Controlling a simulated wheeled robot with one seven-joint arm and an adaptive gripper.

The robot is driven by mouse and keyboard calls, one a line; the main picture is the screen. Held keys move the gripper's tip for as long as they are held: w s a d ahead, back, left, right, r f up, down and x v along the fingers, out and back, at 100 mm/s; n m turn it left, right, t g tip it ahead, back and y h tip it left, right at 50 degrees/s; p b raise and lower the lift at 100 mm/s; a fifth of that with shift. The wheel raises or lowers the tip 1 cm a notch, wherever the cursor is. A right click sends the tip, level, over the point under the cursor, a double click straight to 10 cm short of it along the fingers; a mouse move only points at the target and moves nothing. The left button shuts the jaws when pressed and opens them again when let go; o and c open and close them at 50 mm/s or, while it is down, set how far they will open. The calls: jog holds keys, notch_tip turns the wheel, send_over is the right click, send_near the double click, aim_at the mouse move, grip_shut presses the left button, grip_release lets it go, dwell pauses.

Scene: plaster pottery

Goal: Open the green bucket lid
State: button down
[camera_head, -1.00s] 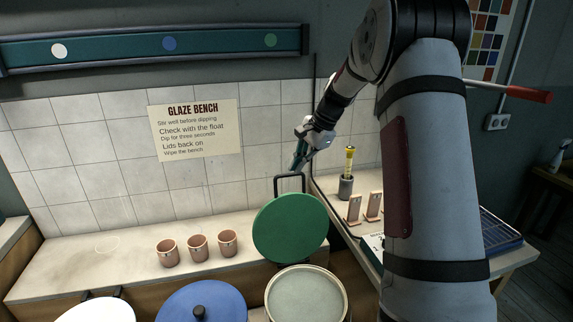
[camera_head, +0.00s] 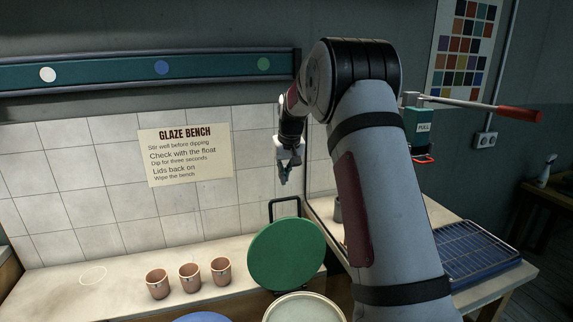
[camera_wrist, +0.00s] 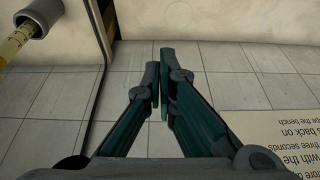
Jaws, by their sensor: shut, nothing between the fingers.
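The green lid (camera_head: 287,254) stands tilted up, raised off the pale round bucket (camera_head: 305,308) below it in the head view. A dark frame-like handle or bracket (camera_head: 285,203) rises behind the lid's top edge. My gripper (camera_head: 284,181) hangs above that frame, in front of the tiled wall, apart from the lid. In the wrist view my gripper's fingers (camera_wrist: 160,60) are together with nothing between them, over the tiles and bench. The lid is not in the wrist view.
Three terracotta cups (camera_head: 190,276) stand on the bench left of the lid. A blue lid (camera_head: 202,318) shows at the bottom edge. A wire rack (camera_head: 470,252) lies at the right. A yellow-marked float in a grey holder (camera_wrist: 32,22) stands beside a dark upright edge.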

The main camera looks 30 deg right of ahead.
jog(key=shift+s+a+f+p, duration=0.2)
jog(key=shift+s+f+p, duration=0.3)
jog(key=shift+s+f, duration=0.25)
jog(key=shift+s+a+f+p, duration=0.2)
jog(key=shift+s+f+p, duration=0.35)
jog(key=shift+s, duration=0.2)
jog(key=s+a+p, duration=0.2)
jog(key=s+p, duration=0.2)
jog(key=s, duration=0.3)
jog(key=shift+r, duration=0.45)
